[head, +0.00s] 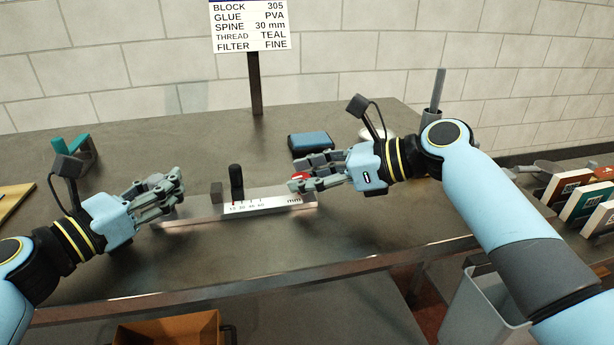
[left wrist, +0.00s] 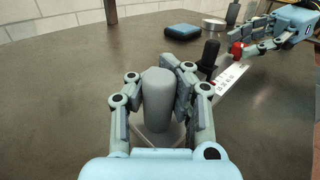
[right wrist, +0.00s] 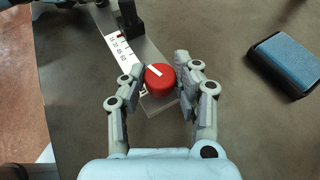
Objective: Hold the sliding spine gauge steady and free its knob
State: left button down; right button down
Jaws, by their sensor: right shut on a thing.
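The spine gauge is a metal rail (head: 210,211) lying on the bench, with a white millimetre scale (head: 262,203). A dark upright piece (head: 236,180) and a small dark block (head: 216,194) stand on it. A grey rounded post (left wrist: 158,98) at its left end stands between the fingers of my left gripper (head: 173,190); whether they press on it is unclear. The red knob (right wrist: 160,78), with a white mark on top, is at the right end. My right gripper (head: 305,175) is shut on it, a finger on each side. In the head view the fingers mostly hide the knob.
A blue box (head: 311,142) lies behind the rail. A sign (head: 250,25) stands on a post at the back. A teal item (head: 75,150) is at the far left. Books (head: 570,195) and a grey bin (head: 490,300) are at the right. The bench before the rail is clear.

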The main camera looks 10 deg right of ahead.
jog(key=n+g, duration=0.1)
jog(key=g, duration=0.1)
jog(key=n+g+y, duration=0.1)
jog(key=n+g, duration=0.3)
jog(key=shift+w+d+y, duration=0.1)
jog(key=shift+w+y, duration=0.2)
jog(key=shift+y, duration=0.1)
jog(key=shift+f+n+g, duration=0.15)
jog(key=shift+n+g, duration=1.65)
jog(key=shift+g, duration=0.1)
jog(key=c, duration=1)
grip_release()
jog(key=shift+o, duration=0.2)
jog(key=shift+w+d, duration=0.1)
jog(key=v, duration=0.7)
jog(key=shift+w+r, duration=0.15)
jog(key=shift+r, duration=0.1)
